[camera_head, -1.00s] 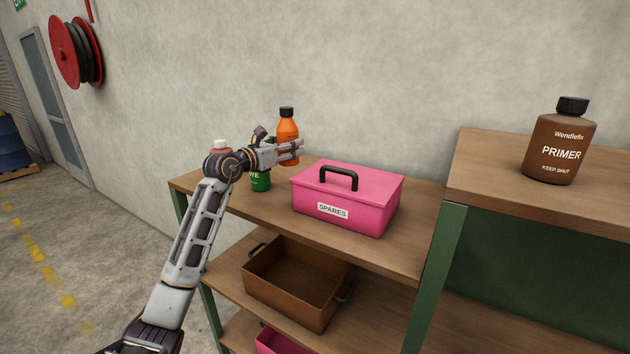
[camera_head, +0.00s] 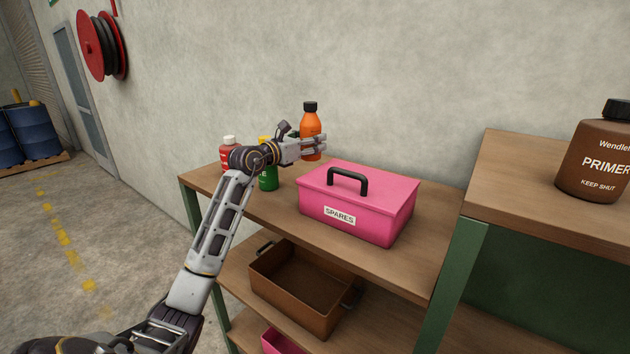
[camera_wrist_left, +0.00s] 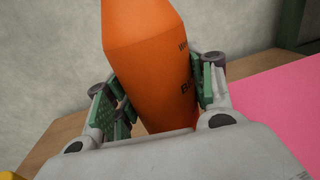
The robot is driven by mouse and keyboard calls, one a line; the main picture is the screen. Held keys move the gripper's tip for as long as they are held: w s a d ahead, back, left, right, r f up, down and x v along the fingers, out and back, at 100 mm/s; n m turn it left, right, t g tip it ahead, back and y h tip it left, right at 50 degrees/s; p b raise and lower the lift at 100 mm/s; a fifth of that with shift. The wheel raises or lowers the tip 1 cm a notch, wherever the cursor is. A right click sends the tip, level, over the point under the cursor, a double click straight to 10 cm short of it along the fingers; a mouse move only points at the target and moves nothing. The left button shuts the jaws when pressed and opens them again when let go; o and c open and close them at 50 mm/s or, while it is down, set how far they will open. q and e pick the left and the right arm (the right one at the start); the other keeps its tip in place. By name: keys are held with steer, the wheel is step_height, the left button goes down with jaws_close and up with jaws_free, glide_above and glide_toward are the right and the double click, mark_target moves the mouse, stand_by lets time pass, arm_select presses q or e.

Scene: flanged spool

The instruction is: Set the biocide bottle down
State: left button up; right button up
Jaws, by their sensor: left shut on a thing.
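The biocide bottle is an orange bottle (camera_head: 311,122) with a black cap, upright above the back of the shelf top, behind the pink box. My left gripper (camera_head: 314,147) is shut on it, with fingers on both sides of its body. In the left wrist view the orange bottle (camera_wrist_left: 152,72) fills the middle, with part of its label showing, between the green-padded fingers of my left gripper (camera_wrist_left: 155,100). Its lower end is close to the wooden top; I cannot tell whether it touches. My right gripper is not in view.
A pink SPARES box (camera_head: 365,208) with a black handle stands right of my gripper. A green bottle (camera_head: 268,179) and a red bottle (camera_head: 229,154) stand left. A brown tray (camera_head: 300,290) is on the shelf below. A brown PRIMER bottle (camera_head: 597,160) stands on the higher right shelf.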

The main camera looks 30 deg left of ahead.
mark_target(311, 159)
arm_select(q)
steer(key=shift+f+p, duration=0.5)
steer(key=shift+f, duration=2.45)
steer(key=shift+f+p, duration=0.3)
steer(key=shift+f, duration=1.6)
steer(key=shift+f, duration=0.15)
steer(key=o, duration=1.2)
